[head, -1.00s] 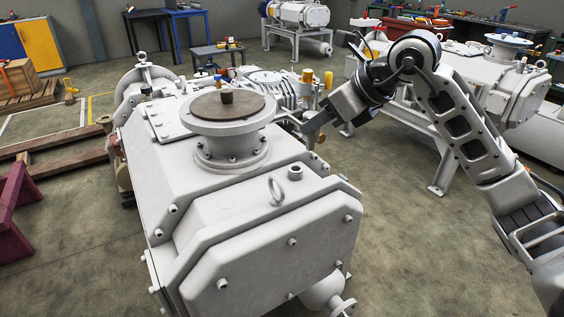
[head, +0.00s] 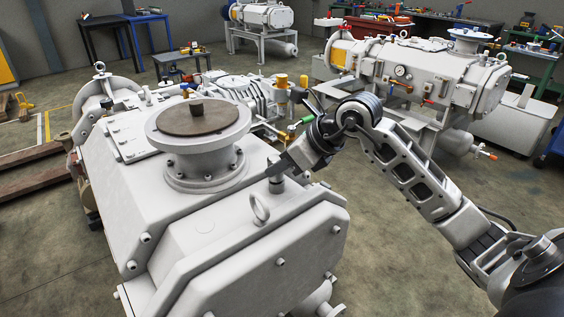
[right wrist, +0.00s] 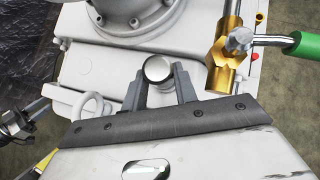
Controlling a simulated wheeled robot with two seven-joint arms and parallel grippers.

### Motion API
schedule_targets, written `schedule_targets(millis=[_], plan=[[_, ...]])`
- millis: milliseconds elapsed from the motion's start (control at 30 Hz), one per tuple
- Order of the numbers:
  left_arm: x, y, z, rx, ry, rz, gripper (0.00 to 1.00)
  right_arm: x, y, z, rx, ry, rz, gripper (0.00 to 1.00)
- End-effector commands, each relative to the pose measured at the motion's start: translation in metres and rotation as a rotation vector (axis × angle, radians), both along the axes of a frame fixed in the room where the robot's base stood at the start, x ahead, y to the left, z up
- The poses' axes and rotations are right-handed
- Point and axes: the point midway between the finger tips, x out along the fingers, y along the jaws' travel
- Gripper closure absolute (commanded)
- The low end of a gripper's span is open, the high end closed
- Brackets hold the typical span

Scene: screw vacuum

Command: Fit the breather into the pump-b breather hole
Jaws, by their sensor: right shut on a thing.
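My right gripper (head: 276,172) reaches in from the right, over the near right part of the large grey pump (head: 215,215). Its two fingers (right wrist: 160,88) are shut on the breather (right wrist: 158,69), a small metal cylinder with a round, shiny top. In the head view the gripper and breather are at the small round boss on the pump's top, between the big flange and the lifting eye. The hole is hidden, so I cannot tell whether the breather is in it or just above.
The wide flange with a brown cover (head: 197,120) stands left of the gripper. A lifting eye (head: 260,207) is close in front. A brass valve (right wrist: 222,60) with a green handle (right wrist: 300,47) is close by. Another pump (head: 420,75) stands behind on the right.

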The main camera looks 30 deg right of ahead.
Motion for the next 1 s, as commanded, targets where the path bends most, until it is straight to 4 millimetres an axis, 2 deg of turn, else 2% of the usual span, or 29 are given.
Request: schedule_targets(millis=[167, 200, 233, 633, 1000], plan=[[0.003, 0.0, 0.002, -0.001, -0.008, 0.001, 0.64, 0.001, -0.001, 0.001, 0.0, -0.006, -0.001, 1.0], [0.003, 0.0, 0.002, -0.001, -0.009, 0.001, 0.64, 0.001, -0.001, 0.001, -0.001, -0.005, -0.001, 0.69], [0.003, 0.0, 0.002, -0.001, -0.009, 0.001, 0.64, 0.001, 0.0, 0.001, 0.0, -0.006, -0.001, 0.62], [0.003, 0.0, -0.001, 0.001, -0.005, 0.001, 0.64, -0.004, -0.004, 0.006, -0.002, -0.003, -0.003, 0.62], [0.003, 0.0, -0.006, -0.003, -0.008, 0.001, 0.64, -0.05, -0.028, 0.056, -0.004, -0.004, -0.004, 0.62]])
